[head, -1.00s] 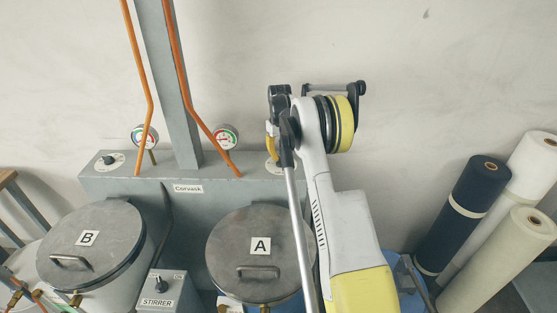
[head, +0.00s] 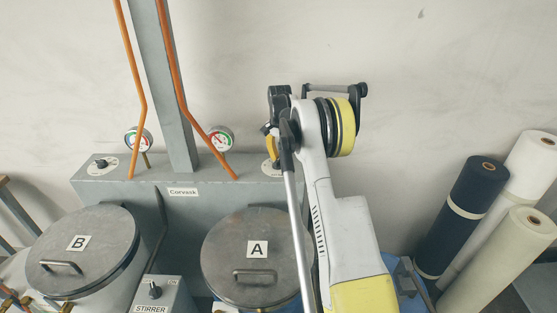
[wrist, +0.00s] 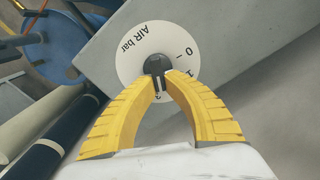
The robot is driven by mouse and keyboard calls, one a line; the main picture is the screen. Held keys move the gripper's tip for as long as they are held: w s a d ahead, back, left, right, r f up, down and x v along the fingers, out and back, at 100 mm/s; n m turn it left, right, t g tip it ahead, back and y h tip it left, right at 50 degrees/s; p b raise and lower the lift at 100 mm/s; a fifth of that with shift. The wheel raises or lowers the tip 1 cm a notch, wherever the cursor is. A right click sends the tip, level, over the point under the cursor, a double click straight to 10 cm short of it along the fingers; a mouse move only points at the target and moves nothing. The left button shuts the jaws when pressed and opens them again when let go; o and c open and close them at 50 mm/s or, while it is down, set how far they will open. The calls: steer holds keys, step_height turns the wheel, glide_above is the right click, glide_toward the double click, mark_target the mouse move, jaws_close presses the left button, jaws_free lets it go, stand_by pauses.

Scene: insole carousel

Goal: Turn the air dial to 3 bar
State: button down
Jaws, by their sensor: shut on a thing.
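The air dial is a white round plate (wrist: 131,62) marked "AIR bar", with 0 and 1 readable at its right in the wrist view. Its black knob (wrist: 155,63) sits in the middle. My gripper (wrist: 160,78) has its two yellow fingers shut on the knob, one on each side. A pale pointer line shows between the fingertips, toward the bottom of the plate. The mark there is mostly hidden by the fingers. In the head view my gripper (head: 271,141) stands over the dial plate (head: 267,166), mostly hidden by my arm.
The grey Corvack box (head: 120,188) carries two gauges (head: 220,139) (head: 138,139), another dial (head: 101,164) and orange pipes. Lidded pots A (head: 252,233) and B (head: 98,224) stand before it, with the stirrer box (head: 156,293) between. Rolls (head: 478,192) stand at right.

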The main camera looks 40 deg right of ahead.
mark_target(280, 158)
steer(key=shift+s+m, duration=0.15)
steer(key=shift+m, duration=1.05)
steer(key=c, duration=1.5)
jaws_free()
steer(key=shift+d, duration=0.1)
steer(key=shift+o, duration=0.2)
step_height(280, 158, up, 12)
